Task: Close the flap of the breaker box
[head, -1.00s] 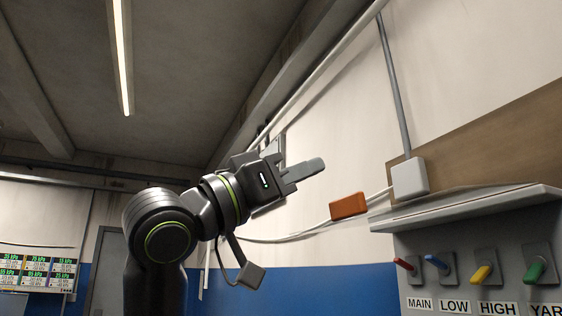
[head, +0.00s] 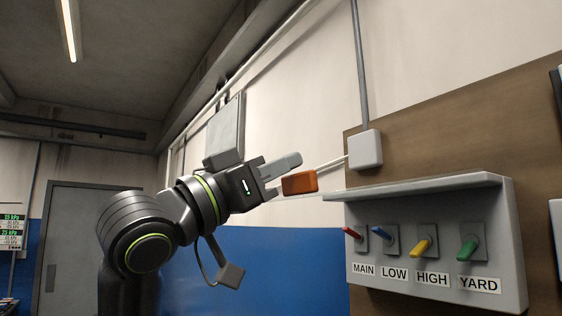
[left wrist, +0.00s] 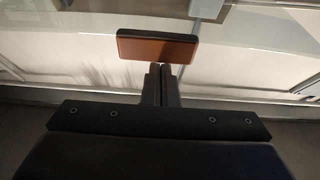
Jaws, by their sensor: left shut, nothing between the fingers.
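The grey breaker box (head: 412,262) is on the wall at the right of the head view. Its front bears red, blue, yellow and green levers over the labels MAIN, LOW, HIGH and YARD. A pale plate (head: 430,185) juts out along its top edge above the levers; it looks like the flap, standing open. My left gripper (head: 290,163) is shut and empty, left of the box and apart from it in the picture. Its closed fingers also show in the left wrist view (left wrist: 160,72). My right gripper is not in view.
An orange block (head: 299,182) appears close by my left fingertips; it also shows just beyond them in the left wrist view (left wrist: 158,46). Whether they touch is unclear. A white wall box (head: 365,148) with a conduit is above the breaker box. A grey panel (head: 227,130) appears behind my left wrist.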

